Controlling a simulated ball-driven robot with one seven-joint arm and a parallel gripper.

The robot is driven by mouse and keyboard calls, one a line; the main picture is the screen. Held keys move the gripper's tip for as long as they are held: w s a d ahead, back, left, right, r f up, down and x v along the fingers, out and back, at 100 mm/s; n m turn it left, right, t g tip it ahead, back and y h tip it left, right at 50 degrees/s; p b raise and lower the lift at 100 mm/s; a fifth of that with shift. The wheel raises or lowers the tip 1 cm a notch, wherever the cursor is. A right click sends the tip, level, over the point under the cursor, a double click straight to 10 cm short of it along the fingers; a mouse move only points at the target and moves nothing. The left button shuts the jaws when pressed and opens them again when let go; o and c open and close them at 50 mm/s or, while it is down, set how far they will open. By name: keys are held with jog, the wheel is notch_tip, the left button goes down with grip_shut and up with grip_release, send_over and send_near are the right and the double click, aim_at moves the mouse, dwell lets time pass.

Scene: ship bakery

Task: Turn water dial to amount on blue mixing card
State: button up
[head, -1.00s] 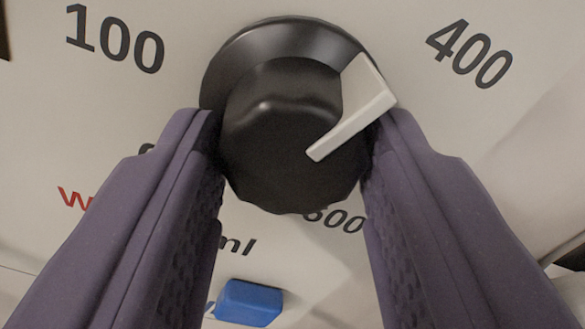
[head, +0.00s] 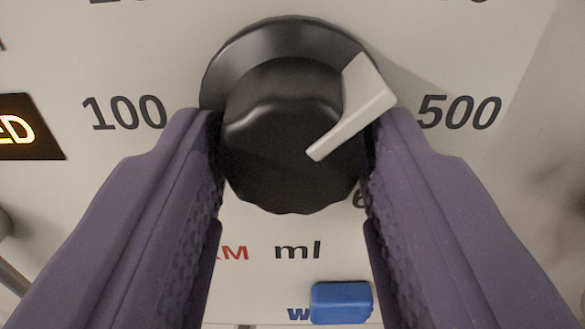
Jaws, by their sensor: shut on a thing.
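The water dial (head: 283,140) is a black fluted knob with a white pointer (head: 355,115), on a pale panel. My gripper (head: 292,185) is shut on the dial, one purple finger on each side. The pointer slants to the upper right, between 500 (head: 460,112) and a number cut off at the top right. The exact reading is hard to tell. 100 (head: 125,112) is to the left; a number beginning with 6 is partly hidden behind the right finger. "ml" (head: 298,251) is printed below. No blue mixing card is recognisable.
A small blue block (head: 340,302) sits low on the panel, beside partly hidden lettering. Red lettering (head: 235,252) shows by the left finger. A dark display (head: 28,128) with lit letters ending in "ED" is at the left edge.

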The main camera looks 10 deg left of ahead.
jog(key=shift+f, duration=0.1)
jog(key=o, duration=1)
jog(key=shift+o, duration=0.2)
jog(key=shift+s, duration=0.1)
jog(key=s+d, duration=0.1)
jog(key=s, duration=0.6)
jog(key=shift+s+d, duration=0.2)
